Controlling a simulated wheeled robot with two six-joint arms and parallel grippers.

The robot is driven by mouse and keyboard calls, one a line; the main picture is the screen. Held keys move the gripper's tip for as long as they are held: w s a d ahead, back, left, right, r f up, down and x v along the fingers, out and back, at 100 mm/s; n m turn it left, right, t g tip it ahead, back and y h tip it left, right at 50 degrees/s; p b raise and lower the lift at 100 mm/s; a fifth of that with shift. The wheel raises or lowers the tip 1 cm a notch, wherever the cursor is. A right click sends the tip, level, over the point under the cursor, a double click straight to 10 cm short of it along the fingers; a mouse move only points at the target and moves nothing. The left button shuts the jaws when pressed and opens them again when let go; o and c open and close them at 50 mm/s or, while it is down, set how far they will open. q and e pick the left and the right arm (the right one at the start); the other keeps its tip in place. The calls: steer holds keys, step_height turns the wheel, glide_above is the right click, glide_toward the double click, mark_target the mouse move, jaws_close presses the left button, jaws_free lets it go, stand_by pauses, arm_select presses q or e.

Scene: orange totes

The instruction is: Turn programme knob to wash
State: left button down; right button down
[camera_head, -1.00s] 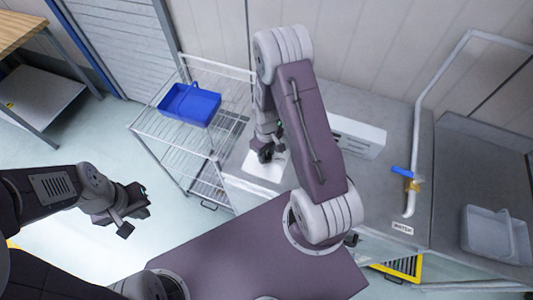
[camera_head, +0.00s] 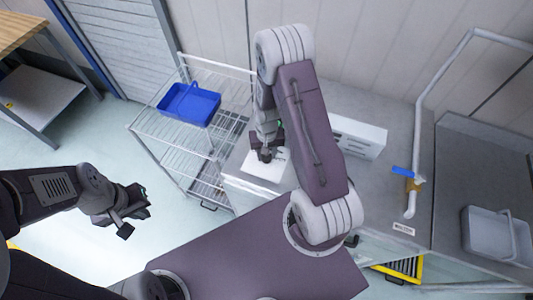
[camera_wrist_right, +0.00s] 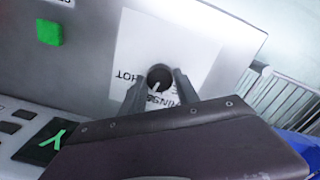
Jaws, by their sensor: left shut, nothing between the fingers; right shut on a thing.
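The black programme knob (camera_wrist_right: 160,76) shows in the right wrist view on a white label of a pale panel. A white pointer mark on it points down and slightly left. The label's words are upside down and partly covered; one looks like "HOT". My right gripper (camera_wrist_right: 158,82) is shut on the knob, one finger on each side. In the head view my right gripper (camera_head: 265,153) is over the white label plate (camera_head: 264,168) on the counter unit; the knob is hidden there. My left gripper (camera_head: 132,218) is shut and empty, over open floor at the left.
A green button (camera_wrist_right: 49,32) and a dark panel with a green Y mark (camera_wrist_right: 48,146) lie near the knob. A wire rack (camera_head: 150,125) with a blue tray (camera_head: 190,104) stands left of the unit. A pipe with a blue-handled tap (camera_head: 403,171) rises at the right.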

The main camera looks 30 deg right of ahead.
steer(key=shift+s+m, duration=0.1)
steer(key=shift+m, duration=0.6)
steer(key=c, duration=0.9)
jaws_free()
steer(key=shift+r, duration=0.25)
step_height(320, 180, up, 9)
steer(key=b, duration=0.1)
steer(key=shift+f, duration=0.2)
